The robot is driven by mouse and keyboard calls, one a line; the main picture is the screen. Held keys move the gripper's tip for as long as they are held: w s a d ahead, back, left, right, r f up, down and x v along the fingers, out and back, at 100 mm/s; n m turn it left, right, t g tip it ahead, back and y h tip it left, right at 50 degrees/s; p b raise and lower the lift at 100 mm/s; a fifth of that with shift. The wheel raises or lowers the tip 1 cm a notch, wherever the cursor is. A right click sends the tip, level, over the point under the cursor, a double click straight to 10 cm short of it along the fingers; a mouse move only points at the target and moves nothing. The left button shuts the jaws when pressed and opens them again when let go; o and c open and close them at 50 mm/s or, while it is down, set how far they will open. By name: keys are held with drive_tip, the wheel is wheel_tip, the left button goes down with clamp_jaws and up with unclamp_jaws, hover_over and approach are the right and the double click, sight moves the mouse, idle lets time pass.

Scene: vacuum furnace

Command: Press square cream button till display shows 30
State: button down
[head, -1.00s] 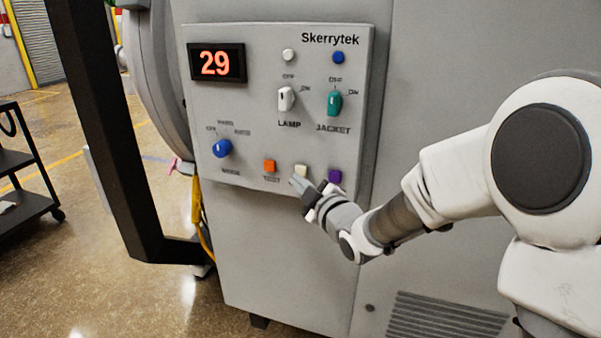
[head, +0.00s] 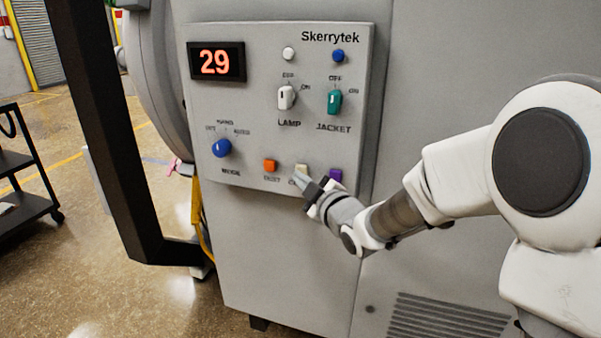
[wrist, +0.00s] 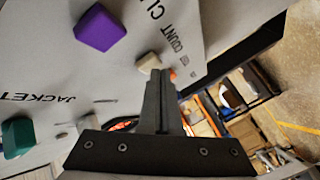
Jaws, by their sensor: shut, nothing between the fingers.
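The square cream button (head: 302,168) is on the lower row of the grey control panel (head: 262,118), between an orange button and a purple one. The display (head: 216,62) reads 29 in red digits. My gripper (head: 300,180) is shut and empty, its fingertips at the lower edge of the cream button. In the wrist view the closed fingertips (wrist: 159,80) overlap part of the cream button (wrist: 149,63). I cannot tell whether they touch it.
The orange button (head: 270,166) is to the left and the purple button (head: 336,175) to the right. A blue knob (head: 221,148), a white lamp switch (head: 286,98) and a teal jacket switch (head: 334,102) are higher up. A black post (head: 105,130) stands at left.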

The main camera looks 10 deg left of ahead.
drive_tip(key=shift+w, duration=0.3)
idle(0.5)
drive_tip(key=shift+s+b, duration=0.75)
drive_tip(key=shift+s, duration=0.1)
drive_tip(key=s+b, duration=0.1)
drive_tip(key=s, duration=0.2)
drive_tip(key=s+b, duration=0.1)
drive_tip(key=s, duration=0.1)
drive_tip(key=shift+a+b, duration=0.25)
drive_tip(key=shift+b, duration=0.1)
drive_tip(key=shift+d, duration=0.1)
